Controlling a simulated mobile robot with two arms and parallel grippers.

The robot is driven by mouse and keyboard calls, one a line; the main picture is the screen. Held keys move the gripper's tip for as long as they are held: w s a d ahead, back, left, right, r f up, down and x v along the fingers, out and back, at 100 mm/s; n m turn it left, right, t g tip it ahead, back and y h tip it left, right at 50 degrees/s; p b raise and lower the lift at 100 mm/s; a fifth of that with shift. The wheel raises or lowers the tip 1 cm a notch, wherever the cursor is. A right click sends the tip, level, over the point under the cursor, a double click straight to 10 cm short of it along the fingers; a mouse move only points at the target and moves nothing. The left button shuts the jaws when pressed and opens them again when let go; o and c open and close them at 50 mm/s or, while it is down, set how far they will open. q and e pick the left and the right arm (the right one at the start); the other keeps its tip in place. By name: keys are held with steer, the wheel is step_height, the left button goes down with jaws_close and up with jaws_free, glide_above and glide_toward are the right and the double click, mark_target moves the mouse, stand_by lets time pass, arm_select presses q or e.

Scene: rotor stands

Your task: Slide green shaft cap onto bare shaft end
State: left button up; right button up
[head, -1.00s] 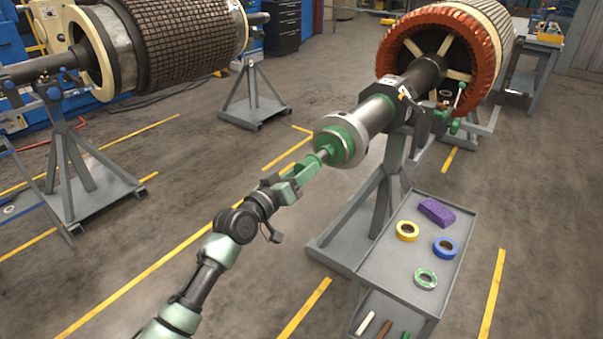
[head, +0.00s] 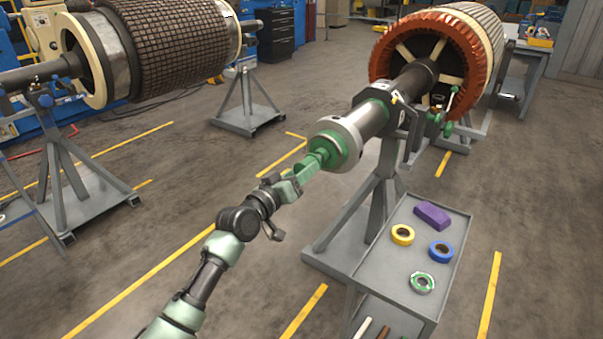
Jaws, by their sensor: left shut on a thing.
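The rotor shaft (head: 372,117) points toward me from the right-hand stand. My left gripper (head: 306,170) is shut on the green shaft cap (head: 318,157), which is in line with the shaft. The cap's far end is at the green collar, and no bare metal of the thin shaft end shows between them. I cannot tell whether cap and collar touch. The gripper hides part of the cap. My right gripper is out of view.
A grey cart (head: 391,271) at lower right bears a purple block (head: 432,215), yellow tape (head: 402,234), blue tape (head: 441,250) and green tape (head: 422,282). The shaft's stand (head: 372,205) is behind it. Another rotor (head: 160,45) is at upper left. The floor between is clear.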

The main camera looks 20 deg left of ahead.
arm_select(q)
steer(key=shift+w+d, duration=0.1)
steer(key=shift+w, duration=0.2)
steer(key=shift+w+d+b, duration=0.15)
steer(key=shift+w+b, duration=0.2)
steer(key=shift+w, duration=0.05)
stand_by(0.8)
steer(key=o, duration=1.7)
steer(key=shift+p+v, duration=1.9)
steer(key=shift+v, duration=2.55)
